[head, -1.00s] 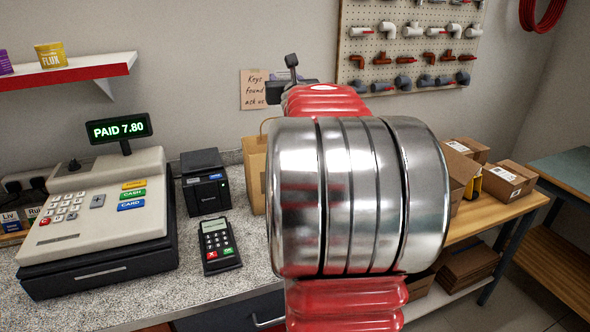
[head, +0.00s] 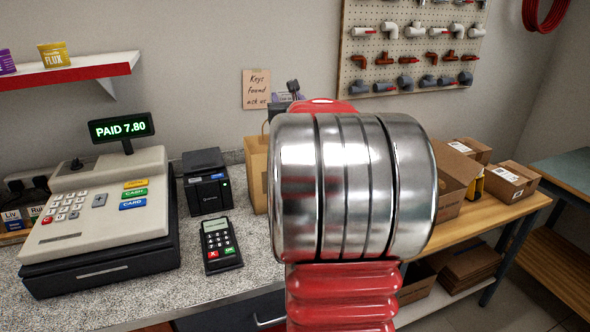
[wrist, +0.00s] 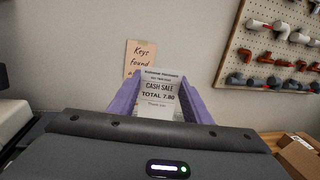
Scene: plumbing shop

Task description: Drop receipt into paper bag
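A white receipt (wrist: 159,94) marked "CASH SALE TOTAL 7.80" sits between the two purple fingers of my gripper (wrist: 160,98) in the wrist view. The fingers flank its side edges and hold it upright, printed side toward the camera. In the head view, my gripper is mostly hidden behind my arm. The brown paper bag (head: 256,172) stands on the counter behind my arm, just right of the small black printer. Only its left part and a bit of handle show; its opening is hidden. The bag cannot be made out in the wrist view.
The cash register (head: 100,215), black printer (head: 206,182) and card terminal (head: 220,245) stand on the speckled counter (head: 170,300) to the left. A note (head: 256,90) hangs on the wall. Cardboard boxes (head: 510,180) lie on the wooden bench at right, below a pegboard (head: 410,45) of fittings.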

